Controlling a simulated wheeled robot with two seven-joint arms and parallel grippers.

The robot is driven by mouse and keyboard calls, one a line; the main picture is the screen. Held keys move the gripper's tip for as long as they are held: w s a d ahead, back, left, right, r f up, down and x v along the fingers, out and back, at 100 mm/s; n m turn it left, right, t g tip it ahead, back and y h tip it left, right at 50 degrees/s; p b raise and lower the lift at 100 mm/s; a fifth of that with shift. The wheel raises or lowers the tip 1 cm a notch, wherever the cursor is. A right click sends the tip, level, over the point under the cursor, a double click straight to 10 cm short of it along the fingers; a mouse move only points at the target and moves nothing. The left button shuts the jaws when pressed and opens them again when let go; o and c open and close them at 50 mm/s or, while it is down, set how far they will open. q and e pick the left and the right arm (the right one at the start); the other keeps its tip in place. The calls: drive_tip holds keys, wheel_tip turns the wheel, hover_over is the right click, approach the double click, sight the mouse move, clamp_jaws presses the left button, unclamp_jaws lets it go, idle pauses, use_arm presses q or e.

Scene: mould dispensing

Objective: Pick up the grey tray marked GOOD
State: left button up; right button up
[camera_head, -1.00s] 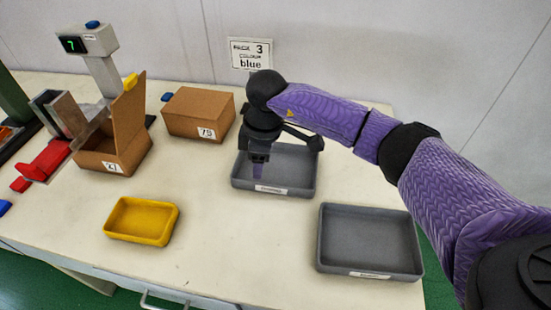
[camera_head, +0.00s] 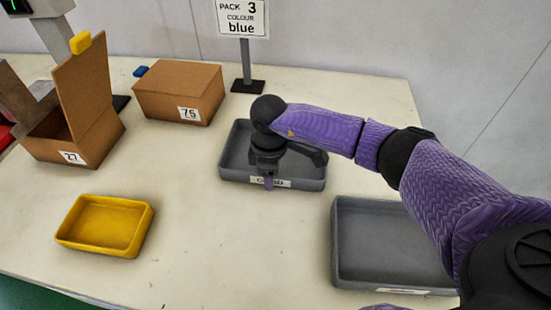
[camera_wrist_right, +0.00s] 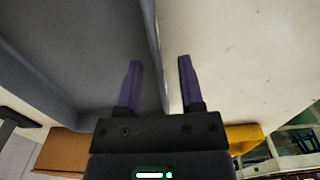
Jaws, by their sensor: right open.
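The grey tray marked GOOD (camera_head: 228,152) stands upright on the table, in the middle of the head view. It is empty, and its white front label is partly covered by my right gripper. My right gripper (camera_head: 269,184) points down at the tray's front wall. In the right wrist view the open purple fingers (camera_wrist_right: 160,63) lie on either side of the tray's wall (camera_wrist_right: 152,45), one over the inside and one over the table. Finger contact with the wall cannot be told. My left gripper is not in view.
A second grey tray (camera_head: 392,203) stands at the right, partly behind my arm. A yellow tray (camera_head: 140,235) stands at front left. A closed box marked 75 (camera_head: 165,95) and an open box (camera_head: 84,75) stand behind. A sign (camera_head: 242,16) reads PACK 3 blue.

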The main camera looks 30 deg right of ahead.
drive_tip(key=shift+f, duration=0.6)
drive_tip(key=shift+r, duration=0.15)
drive_tip(key=shift+c, duration=0.4)
clamp_jaws()
drive_tip(key=shift+w, duration=0.1)
